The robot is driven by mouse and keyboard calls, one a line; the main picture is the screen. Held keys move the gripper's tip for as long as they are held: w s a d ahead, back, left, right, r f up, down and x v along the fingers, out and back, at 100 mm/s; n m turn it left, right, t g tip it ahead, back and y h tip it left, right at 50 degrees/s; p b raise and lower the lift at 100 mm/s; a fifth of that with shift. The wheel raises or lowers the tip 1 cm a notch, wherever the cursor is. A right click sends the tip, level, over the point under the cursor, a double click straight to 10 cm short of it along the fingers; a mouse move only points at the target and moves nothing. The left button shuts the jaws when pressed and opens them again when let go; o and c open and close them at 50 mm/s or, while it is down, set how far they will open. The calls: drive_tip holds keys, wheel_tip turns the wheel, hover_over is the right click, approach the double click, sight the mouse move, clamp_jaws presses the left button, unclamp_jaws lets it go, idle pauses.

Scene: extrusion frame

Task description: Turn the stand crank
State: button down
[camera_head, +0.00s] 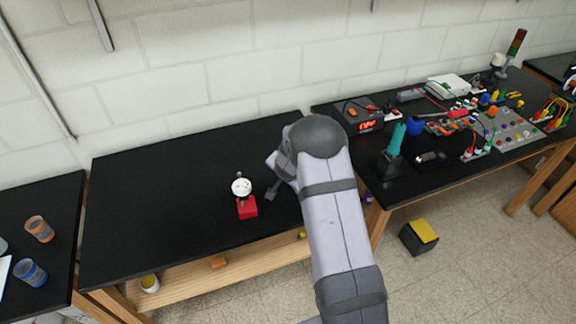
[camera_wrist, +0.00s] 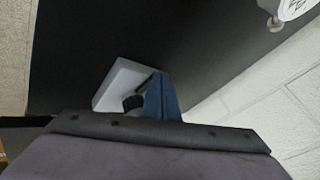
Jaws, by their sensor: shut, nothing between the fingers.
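The stand crank has a red base (camera_head: 247,208) and a white round top (camera_head: 241,187), and stands on the black bench left of my gripper. A small dark upright part shows above the top. In the wrist view, a white disc with dark markings (camera_wrist: 294,8) is cut off at the top right corner, with a small pale knob (camera_wrist: 274,24) at its edge. My gripper (camera_head: 272,193) is shut and empty, apart from the stand, a short way to its right. Its fingers (camera_wrist: 150,95) also show in the wrist view.
The black bench (camera_head: 150,200) is clear around the stand. The right bench holds a power supply (camera_head: 365,115), a teal-handled tool (camera_head: 396,140) and several cables and devices. Orange (camera_head: 39,229) and blue (camera_head: 30,272) cups stand at far left. A white block wall (camera_head: 220,60) is behind.

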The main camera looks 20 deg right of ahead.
drive_tip(key=shift+w+a+r+m+h+p, duration=0.15)
drive_tip(key=shift+w+m+h+p, duration=0.45)
drive_tip(key=shift+w+m+p, duration=0.7)
drive_tip(key=shift+w+f+m+g+h+p, duration=0.2)
drive_tip(key=shift+w+m+g+h+p, duration=0.15)
drive_tip(key=shift+m+g+h, duration=0.05)
drive_tip(key=shift+w, duration=0.7)
drive_tip(key=shift+w+d+m+g+h+b, duration=0.25)
drive_tip(key=shift+w+m+g+h+b, duration=0.25)
drive_tip(key=shift+w+m, duration=0.5)
drive_tip(key=b, duration=0.1)
drive_tip(key=w+m+b, duration=0.1)
drive_tip(key=b, duration=0.1)
drive_tip(key=shift+d+f+m+g+h, duration=0.3)
drive_tip(key=shift+f+h, duration=0.1)
drive_tip(key=b, duration=0.3)
drive_tip(key=shift+w+d+m, duration=0.15)
drive_tip(key=shift+w+m, duration=0.2)
drive_tip(key=shift+m, duration=0.05)
drive_tip(key=w+b, duration=0.1)
drive_tip(key=b, duration=0.1)
drive_tip(key=d+b, duration=0.1)
drive_tip(key=b, duration=0.2)
drive_tip(key=shift+w+d+r+g, duration=0.15)
drive_tip(key=shift+w+d+g, duration=0.05)
drive_tip(key=shift+w+g, duration=0.15)
drive_tip(key=shift+w+d+r+b, duration=0.1)
drive_tip(key=shift+b, duration=0.35)
drive_tip(key=shift+r+b, duration=0.15)
drive_tip(key=shift+b, duration=0.4)
